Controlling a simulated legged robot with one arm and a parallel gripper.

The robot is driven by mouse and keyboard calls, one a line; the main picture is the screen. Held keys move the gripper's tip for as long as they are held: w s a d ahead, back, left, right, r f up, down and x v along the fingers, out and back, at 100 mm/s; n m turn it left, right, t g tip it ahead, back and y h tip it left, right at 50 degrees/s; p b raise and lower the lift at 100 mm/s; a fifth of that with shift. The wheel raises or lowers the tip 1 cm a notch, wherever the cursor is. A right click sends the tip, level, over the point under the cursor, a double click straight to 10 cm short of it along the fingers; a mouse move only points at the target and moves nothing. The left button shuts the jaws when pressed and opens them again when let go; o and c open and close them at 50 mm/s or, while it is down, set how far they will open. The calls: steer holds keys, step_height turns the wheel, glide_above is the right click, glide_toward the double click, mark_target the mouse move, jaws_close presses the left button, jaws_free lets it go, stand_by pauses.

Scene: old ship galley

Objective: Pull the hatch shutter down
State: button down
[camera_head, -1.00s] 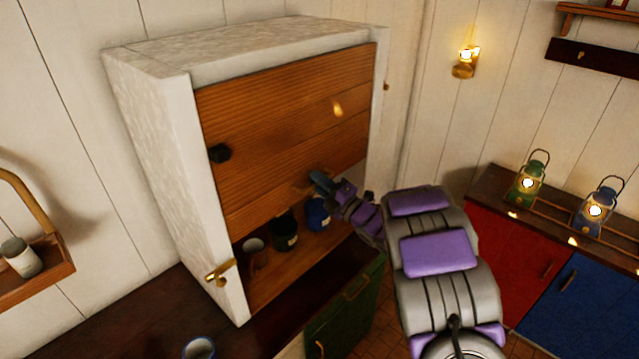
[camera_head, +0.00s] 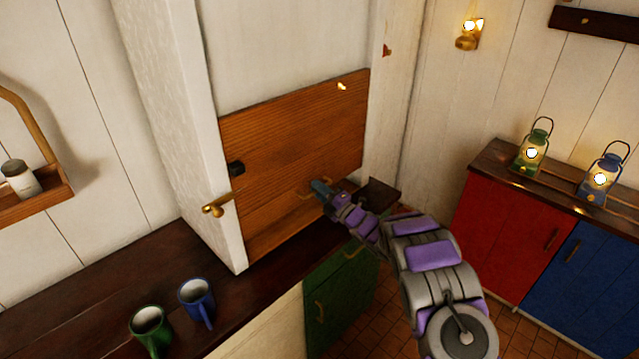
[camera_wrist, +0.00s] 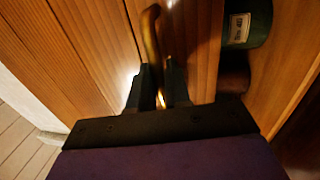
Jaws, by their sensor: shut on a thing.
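The hatch shutter (camera_head: 290,130) is a panel of brown wooden slats inside a white frame (camera_head: 188,100). It sits low in the frame, with a pale empty area above it. My gripper (camera_head: 320,188) is at the shutter's lower part, shut on the brass handle (camera_wrist: 151,35), which shows between the fingers in the wrist view. Beside the shutter's edge in the wrist view, a gap shows part of a green labelled canister (camera_wrist: 245,22) and a dark brown item (camera_wrist: 235,80). In the head view the shelf contents are hidden.
A green mug (camera_head: 150,328) and a blue mug (camera_head: 197,300) stand on the dark counter (camera_head: 95,300) at lower left. A brass fitting (camera_head: 217,207) sticks out from the frame's left post. Red (camera_head: 510,230) and blue (camera_head: 580,300) cabinets with lanterns stand at right.

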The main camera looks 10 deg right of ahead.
step_height(320, 180, down, 5)
steer(key=shift+r+b, duration=0.1)
steer(key=shift+b, duration=0.85)
steer(key=c, duration=1.3)
jaws_free()
steer(key=p+v, duration=0.2)
steer(key=v, duration=1.5)
steer(key=shift+d, duration=0.2)
steer(key=shift+s, duration=0.1)
steer(key=shift+c, duration=0.2)
